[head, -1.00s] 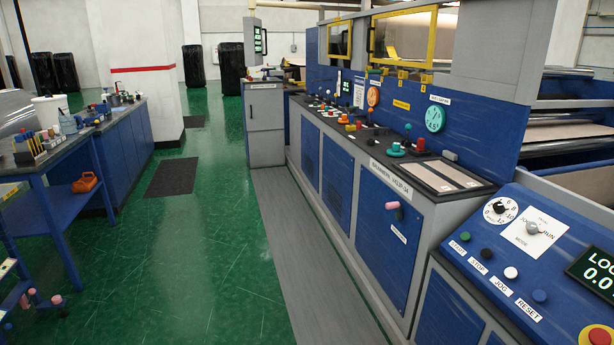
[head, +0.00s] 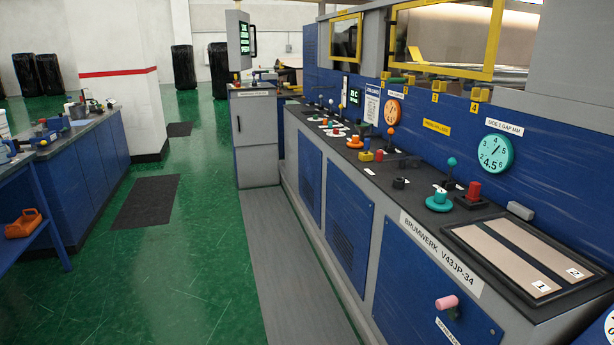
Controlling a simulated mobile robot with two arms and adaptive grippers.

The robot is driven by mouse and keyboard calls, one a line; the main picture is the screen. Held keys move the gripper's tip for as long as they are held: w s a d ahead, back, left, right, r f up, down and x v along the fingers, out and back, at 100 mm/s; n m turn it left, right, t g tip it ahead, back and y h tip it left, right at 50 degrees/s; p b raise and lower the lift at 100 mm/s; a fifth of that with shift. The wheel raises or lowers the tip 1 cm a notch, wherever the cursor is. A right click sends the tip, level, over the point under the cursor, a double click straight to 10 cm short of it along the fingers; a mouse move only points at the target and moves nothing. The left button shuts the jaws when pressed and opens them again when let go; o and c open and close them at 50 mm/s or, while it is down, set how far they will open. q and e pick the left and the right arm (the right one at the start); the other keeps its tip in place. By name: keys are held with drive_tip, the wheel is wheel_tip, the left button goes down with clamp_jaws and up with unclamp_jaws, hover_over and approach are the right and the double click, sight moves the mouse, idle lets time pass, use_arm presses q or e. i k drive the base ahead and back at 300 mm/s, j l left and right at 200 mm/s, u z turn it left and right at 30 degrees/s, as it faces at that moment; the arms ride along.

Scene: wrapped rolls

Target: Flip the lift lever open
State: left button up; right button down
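Several levers and knobs stand on the dark top of a long blue and grey machine. Farther along are a lever with an orange ball (head: 391,132) and a red-and-yellow control (head: 366,153). A pink-ended handle (head: 447,302) sticks out of the machine's front panel above a partly cut-off label. I cannot tell which of these is the lift lever, as the small labels are unreadable. Neither gripper is in view.
The green floor (head: 200,250) is open left of the machine, with a grey walkway strip (head: 290,270) along its front. A blue workbench (head: 90,170) stands at the left. A grey cabinet with a screen (head: 255,140) stands at the machine's far end.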

sight(379, 154)
drive_tip(key=i, duration=3.4)
drive_tip(key=z, duration=0.35)
